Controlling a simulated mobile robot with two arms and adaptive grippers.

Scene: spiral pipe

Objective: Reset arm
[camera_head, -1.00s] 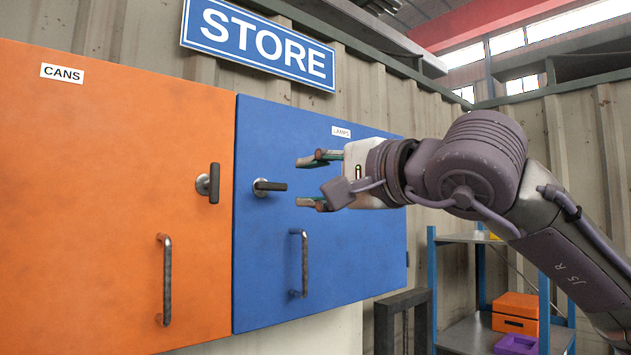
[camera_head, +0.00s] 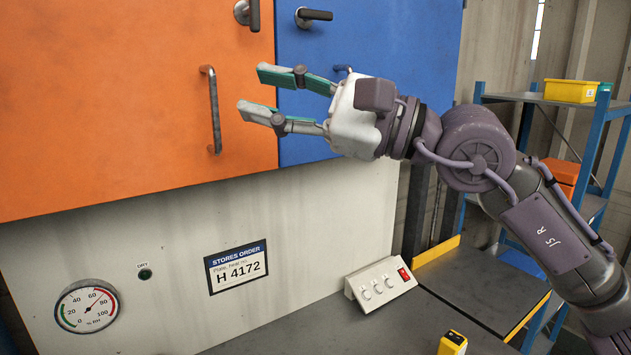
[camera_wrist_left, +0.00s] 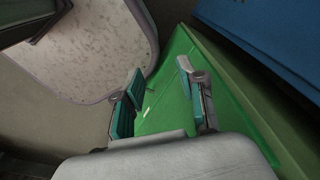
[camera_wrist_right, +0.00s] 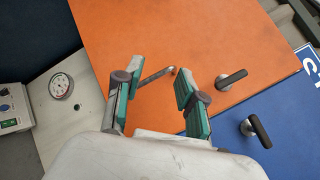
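My right gripper (camera_head: 249,90) is open and empty, in front of the seam between the orange door (camera_head: 110,110) and the blue door (camera_head: 375,50). Its fingers point left towards the orange door's bar handle (camera_head: 213,110), with no contact that I can make out. It covers much of the blue door's bar handle. The right wrist view shows my right gripper (camera_wrist_right: 158,68) with bare, spread fingers and the orange door beyond. My left gripper (camera_wrist_left: 160,70) shows only in its wrist view, open and empty, over a green surface (camera_wrist_left: 185,95). My left arm is outside the head view.
Latch levers (camera_head: 247,13) (camera_head: 315,15) stick out of both doors. Below are a round gauge (camera_head: 87,306), an order plate (camera_head: 237,267) and a switch box (camera_head: 380,284) on a dark bench (camera_head: 480,285). A blue shelf rack (camera_head: 595,130) with a yellow bin (camera_head: 570,91) stands right.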

